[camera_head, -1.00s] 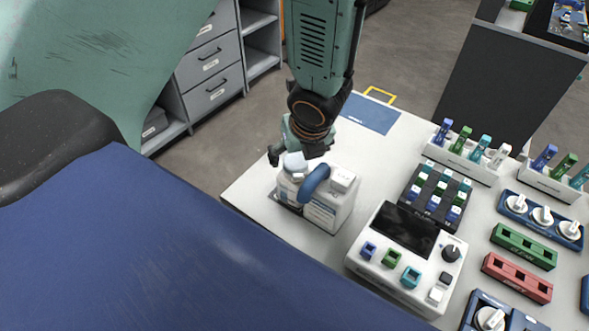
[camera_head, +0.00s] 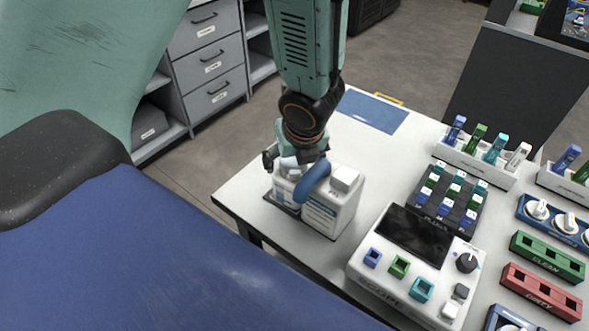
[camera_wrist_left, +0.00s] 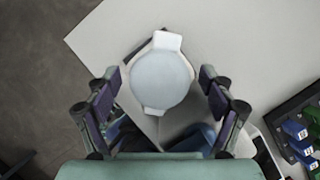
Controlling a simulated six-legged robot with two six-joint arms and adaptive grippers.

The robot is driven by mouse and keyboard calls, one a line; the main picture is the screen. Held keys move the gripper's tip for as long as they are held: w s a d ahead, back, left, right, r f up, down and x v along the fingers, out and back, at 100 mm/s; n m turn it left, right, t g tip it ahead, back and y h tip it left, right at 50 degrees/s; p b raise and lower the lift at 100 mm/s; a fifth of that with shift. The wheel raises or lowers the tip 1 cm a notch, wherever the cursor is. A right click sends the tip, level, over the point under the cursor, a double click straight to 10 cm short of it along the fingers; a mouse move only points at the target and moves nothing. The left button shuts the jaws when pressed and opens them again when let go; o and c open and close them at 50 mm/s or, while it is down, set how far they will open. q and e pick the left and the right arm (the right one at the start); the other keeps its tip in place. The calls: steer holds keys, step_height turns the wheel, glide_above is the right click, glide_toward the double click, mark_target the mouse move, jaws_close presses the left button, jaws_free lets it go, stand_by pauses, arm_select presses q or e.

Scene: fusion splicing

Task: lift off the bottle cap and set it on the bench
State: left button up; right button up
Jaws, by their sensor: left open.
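In the head view the cap (camera_head: 288,163) is partly hidden by the gripper. My left gripper (camera_head: 287,158) is open, pointing down over the cap. One finger is on each side of the cap, with gaps showing in the wrist view (camera_wrist_left: 161,84). My right gripper is not in view.
A white splicer-like device (camera_head: 408,262) with a dark screen stands right of the bottle. Racks of coloured pieces (camera_head: 480,158) and green and red blocks (camera_head: 545,256) fill the right side. A blue mat (camera_head: 373,111) lies at the back; bare bench (camera_head: 380,170) shows between.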

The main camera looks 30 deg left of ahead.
arm_select(q)
steer(key=shift+s, duration=0.1)
steer(key=shift+c, duration=0.4)
steer(key=shift+d, duration=0.1)
steer(key=shift+c, duration=0.7)
steer(key=c, duration=0.9)
steer(key=shift+c, duration=0.2)
step_height(320, 180, up, 10)
steer(key=p, duration=0.8)
steer(key=shift+r, duration=0.1)
